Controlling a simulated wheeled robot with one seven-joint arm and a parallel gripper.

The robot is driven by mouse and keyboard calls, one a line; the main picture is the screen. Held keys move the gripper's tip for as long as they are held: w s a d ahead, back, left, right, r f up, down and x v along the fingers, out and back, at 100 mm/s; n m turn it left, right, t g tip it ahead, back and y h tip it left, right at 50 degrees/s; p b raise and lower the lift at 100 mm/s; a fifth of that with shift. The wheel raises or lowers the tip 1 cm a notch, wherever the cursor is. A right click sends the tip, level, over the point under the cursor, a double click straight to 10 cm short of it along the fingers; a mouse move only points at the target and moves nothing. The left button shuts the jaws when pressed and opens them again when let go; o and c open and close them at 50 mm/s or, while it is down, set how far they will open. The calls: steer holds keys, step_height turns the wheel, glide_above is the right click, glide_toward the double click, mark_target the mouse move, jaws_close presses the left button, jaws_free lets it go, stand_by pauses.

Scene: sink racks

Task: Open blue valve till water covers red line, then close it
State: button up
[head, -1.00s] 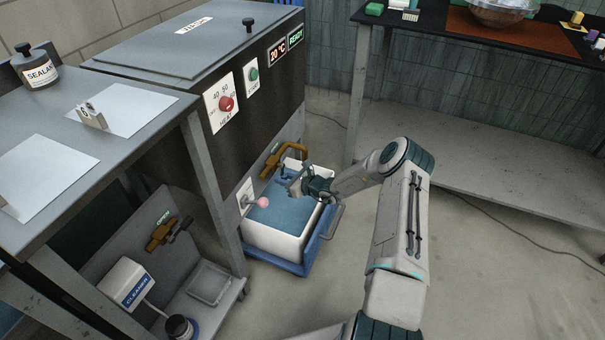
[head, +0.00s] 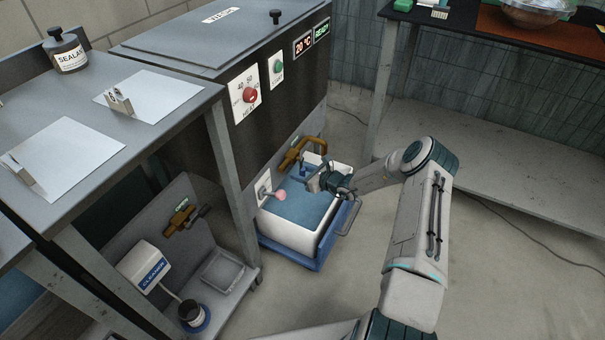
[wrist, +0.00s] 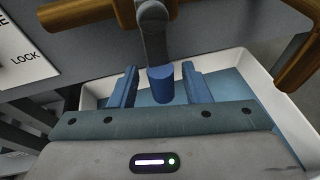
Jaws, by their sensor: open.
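The blue valve grip (wrist: 160,86) hangs from a grey lever (wrist: 153,38) below brass pipework in the wrist view. My gripper (wrist: 162,84) is open, with one blue finger on each side of the grip and narrow gaps showing. In the head view my gripper (head: 313,181) is over the back part of a white basin (head: 284,231), below the brass tap (head: 298,152). Blue water (head: 302,204) fills much of the basin. I cannot make out a red line in either view.
A pink ball (head: 281,195) on a rod sticks out over the basin's left side. The basin stands on a blue cart (head: 290,260) beside a dark heater cabinet (head: 215,140). A second brass tap (head: 182,218) is at lower left. The floor to the right is open.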

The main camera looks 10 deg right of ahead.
steer(key=p+v, duration=0.3)
steer(key=v, duration=1)
steer(key=shift+s+d, duration=0.25)
steer(key=shift+s, duration=0.05)
